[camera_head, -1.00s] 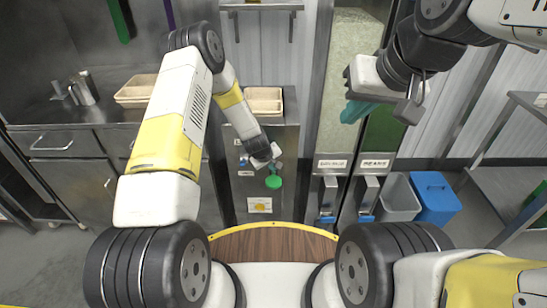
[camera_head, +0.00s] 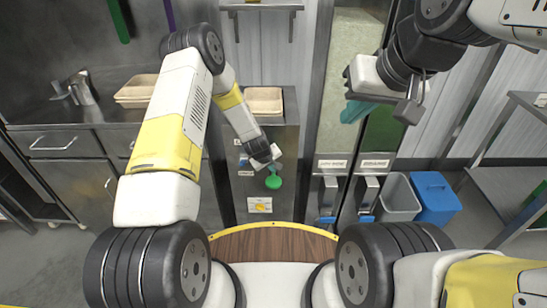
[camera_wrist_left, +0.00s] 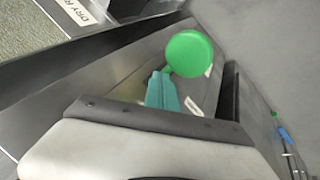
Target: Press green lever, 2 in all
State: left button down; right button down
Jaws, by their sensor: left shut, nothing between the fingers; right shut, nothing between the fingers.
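The green lever (camera_head: 273,182) has a round green knob and sits on the front of the metal cabinet below the counter. In the left wrist view its knob (camera_wrist_left: 189,54) is just beyond the teal fingertips of my left gripper (camera_wrist_left: 163,92). My left gripper (camera_head: 272,165) is shut and empty, close above the knob. Whether the fingertips touch the knob I cannot tell. My right gripper (camera_head: 352,110) is shut and empty, raised in front of the tall dispensers at the right. The lever's base is partly hidden by my left gripper.
Beige trays (camera_head: 263,100) stand on the counter above the lever. A yellow-marked plate (camera_head: 260,205) is below it. Two dispenser handles, a grey bin (camera_head: 399,198) and a blue bin (camera_head: 436,197) are to the right. A wooden round top (camera_head: 272,245) lies in front.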

aim_at(272, 178)
pick_arm(q)
jog(key=shift+s+f, duration=0.3)
jog(key=shift+f, duration=0.6)
jog(key=shift+s+f, duration=0.35)
jog(key=shift+f, duration=0.5)
jog(key=shift+s+f, duration=0.3)
jog(key=shift+f, duration=0.6)
dwell(2.5)
jog(key=shift+w+r, duration=0.3)
jog(key=shift+r, duration=0.65)
jog(key=shift+w+r, duration=0.35)
jog(key=shift+r, duration=0.6)
jog(key=shift+w+r, duration=0.3)
jog(key=shift+r, duration=0.65)
jog(key=shift+w+r, duration=0.1)
jog(key=shift+w+r, duration=0.25)
jog(key=shift+r, duration=0.5)
jog(key=shift+w+r, duration=0.25)
jog(key=shift+r, duration=0.55)
jog(key=shift+w+r, duration=0.25)
jog(key=shift+r, duration=0.5)
